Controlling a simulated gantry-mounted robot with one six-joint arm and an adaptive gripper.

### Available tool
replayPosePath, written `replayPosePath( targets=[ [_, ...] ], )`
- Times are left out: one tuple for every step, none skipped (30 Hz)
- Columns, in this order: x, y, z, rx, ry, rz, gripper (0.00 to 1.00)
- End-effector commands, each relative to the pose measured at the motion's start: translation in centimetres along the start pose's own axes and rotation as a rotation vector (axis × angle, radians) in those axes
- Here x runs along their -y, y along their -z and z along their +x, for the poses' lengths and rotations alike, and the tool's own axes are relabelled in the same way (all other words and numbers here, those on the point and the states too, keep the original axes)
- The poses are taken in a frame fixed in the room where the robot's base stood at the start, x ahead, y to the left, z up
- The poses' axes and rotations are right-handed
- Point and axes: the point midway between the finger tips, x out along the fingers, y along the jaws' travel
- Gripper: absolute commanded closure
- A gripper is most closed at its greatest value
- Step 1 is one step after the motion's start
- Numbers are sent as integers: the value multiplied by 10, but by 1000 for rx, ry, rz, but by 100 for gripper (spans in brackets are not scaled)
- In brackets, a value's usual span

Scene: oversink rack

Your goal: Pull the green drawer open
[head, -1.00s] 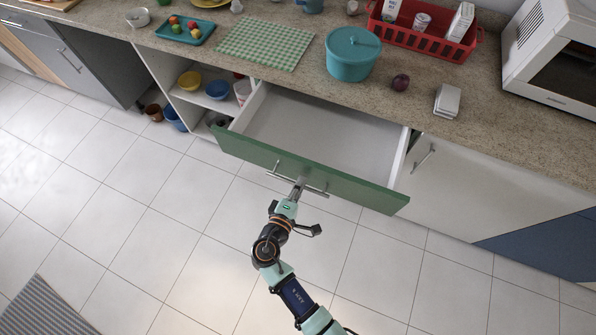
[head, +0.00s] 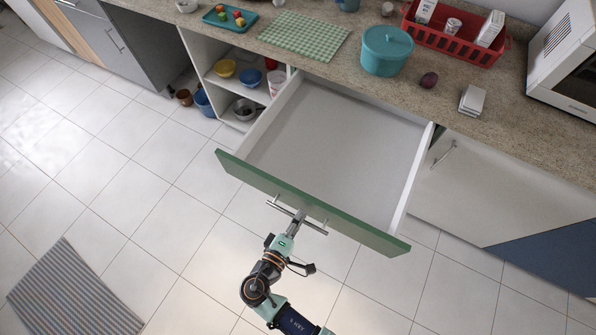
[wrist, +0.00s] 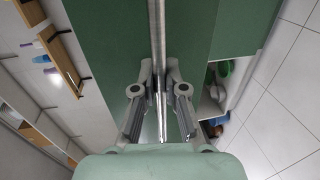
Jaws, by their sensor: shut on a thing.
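The green drawer (head: 345,227) stands far out from the counter in the head view, and its light, empty inside shows. A metal bar handle (head: 281,208) runs along its green front. My gripper (head: 299,216) is shut on the middle of this handle. In the wrist view the handle (wrist: 156,35) runs up the picture across the green front (wrist: 190,28), and my gripper's fingers (wrist: 160,92) close around it from both sides. The fingertips are partly hidden against the bar.
The counter above holds a teal pot (head: 386,52), a red basket (head: 452,40) and a green checked mat (head: 303,36). An open shelf (head: 208,60) with bowls stands left of the drawer. A white door (head: 480,195) is on its right. The tiled floor (head: 130,190) before it is clear, apart from a striped rug (head: 75,295).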

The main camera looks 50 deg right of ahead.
Motion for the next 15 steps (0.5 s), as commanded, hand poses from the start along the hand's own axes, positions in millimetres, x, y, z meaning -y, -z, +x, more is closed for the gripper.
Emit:
replayPosePath(
  targets=[
    [-1, 0, 0, -1, -2, 1, 100],
    [-1, 0, 0, -1, -2, 1, 100],
    [-1, 0, 0, -1, -2, 1, 100],
    [-1, 0, 0, -1, -2, 1, 100],
    [-1, 0, 0, -1, -2, 1, 100],
    [-1, 0, 0, -1, -2, 1, 100],
    [-1, 0, 0, 0, -2, 1, 100],
    [-1, 0, 0, 0, -2, 1, 84],
    [-1, 0, 0, 0, -2, 1, 78],
    [-1, 0, 0, 0, -1, 1, 73],
    [-1, 0, 0, 0, -1, 1, 68],
    [-1, 0, 0, 0, -1, 1, 63],
    [-1, 0, 0, 0, -1, 1, 63],
    [-1, 0, 0, 0, -1, 1, 63],
    [0, 0, 0, 0, -1, 0, 63]
  ],
)
